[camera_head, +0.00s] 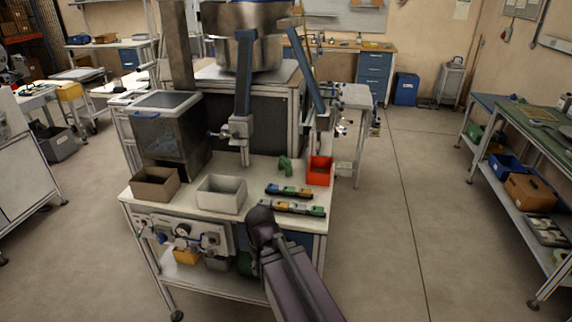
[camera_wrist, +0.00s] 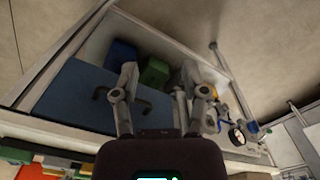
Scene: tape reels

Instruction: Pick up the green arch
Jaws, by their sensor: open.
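The green arch (camera_head: 285,165) stands on the bench top in the head view, near the back, left of the orange-red bin. My gripper (camera_wrist: 165,85) shows in the wrist view with its two fingers spread apart and nothing between them. It points down past the bench front at the lower shelf. In the head view my dark arm reaches to the bench's front edge, and the fingers cannot be made out there. My arm's end is in front of the arch and well apart from it. I cannot make out the arch in the wrist view.
The orange-red bin (camera_head: 319,171), a pale grey bin (camera_head: 221,195) and a brown bin (camera_head: 155,185) stand on the bench top (camera_head: 205,222). Two rows of coloured pieces (camera_head: 292,208) lie in front of the arch. Blue drawers (camera_wrist: 85,90) front the bench's lower part.

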